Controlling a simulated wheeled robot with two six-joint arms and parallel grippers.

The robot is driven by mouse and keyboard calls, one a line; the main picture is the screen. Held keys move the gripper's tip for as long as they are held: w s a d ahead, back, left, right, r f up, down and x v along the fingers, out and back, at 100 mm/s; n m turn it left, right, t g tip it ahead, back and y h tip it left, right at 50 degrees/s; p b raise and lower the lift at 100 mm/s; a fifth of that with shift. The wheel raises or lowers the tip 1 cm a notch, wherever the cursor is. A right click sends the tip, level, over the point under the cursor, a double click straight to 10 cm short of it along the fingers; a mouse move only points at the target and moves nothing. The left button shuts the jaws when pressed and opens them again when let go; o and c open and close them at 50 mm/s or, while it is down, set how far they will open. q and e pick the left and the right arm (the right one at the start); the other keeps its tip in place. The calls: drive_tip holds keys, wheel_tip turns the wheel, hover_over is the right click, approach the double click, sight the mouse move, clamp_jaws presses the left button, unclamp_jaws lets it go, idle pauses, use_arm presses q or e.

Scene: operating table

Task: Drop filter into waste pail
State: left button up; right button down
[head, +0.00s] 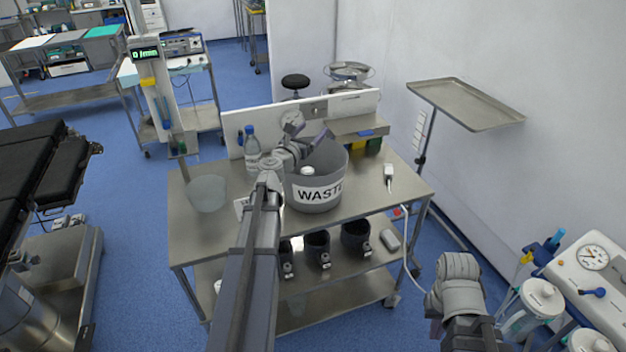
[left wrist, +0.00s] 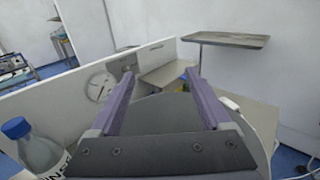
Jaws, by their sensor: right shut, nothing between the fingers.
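The grey waste pail (head: 334,162), labelled WASTE, stands upright on the upper shelf of the steel cart. My left gripper (head: 318,139) is over the pail's mouth. In the left wrist view the left gripper (left wrist: 162,76) has its two purple fingers wide apart, with nothing between them. A small white round piece (head: 307,171) shows inside the pail's rim, below my left gripper; it may be the filter, but I cannot tell for sure. My right gripper (head: 435,326) is low at the right, away from the cart, shut and empty.
A water bottle with a blue cap (head: 251,146) and a translucent bowl (head: 208,193) stand left of the pail. A white corded device (head: 388,177) lies to its right. A panel with a gauge (head: 292,121) rises behind. A steel tray stand (head: 465,104) is at the right.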

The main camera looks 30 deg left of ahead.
use_arm(q)
drive_tip(key=shift+s, duration=0.1)
drive_tip(key=s, duration=0.7)
drive_tip(key=shift+s+d, duration=0.2)
drive_tip(key=shift+s, duration=0.1)
idle(0.4)
drive_tip(key=w+d+f+m+g+h, duration=0.1)
drive_tip(key=d+f+m+g+h, duration=0.15)
drive_tip(key=d+m, duration=0.45)
drive_tip(key=d+f+m+g+h, duration=0.1)
drive_tip(key=d+f+m+h, duration=0.2)
drive_tip(key=d, duration=0.7)
drive_tip(key=s+d+f+m+g+h+p, duration=0.1)
drive_tip(key=s+d+f+m+g, duration=0.25)
drive_tip(key=d+m, duration=0.35)
drive_tip(key=s+d+f+m+g+h, duration=0.1)
drive_tip(key=s+d+f+m+g, duration=0.25)
drive_tip(key=d+m, duration=0.35)
drive_tip(key=shift+s+d+f+m+g+y+p, duration=0.25)
drive_tip(key=shift+s+d+f+m+g+y, duration=1)
drive_tip(key=shift+s+m, duration=1.5)
drive_tip(key=shift+s+d+f+m+g+y+p, duration=0.3)
drive_tip(key=shift+s+d+f+m+g+y, duration=0.85)
drive_tip(key=shift+s+m, duration=1.55)
drive_tip(key=shift+s+d+f+m+g+y+p, duration=0.25)
drive_tip(key=shift+s+d+f+m+g+y, duration=0.55)
drive_tip(key=shift+s+m+g+y, duration=1.4)
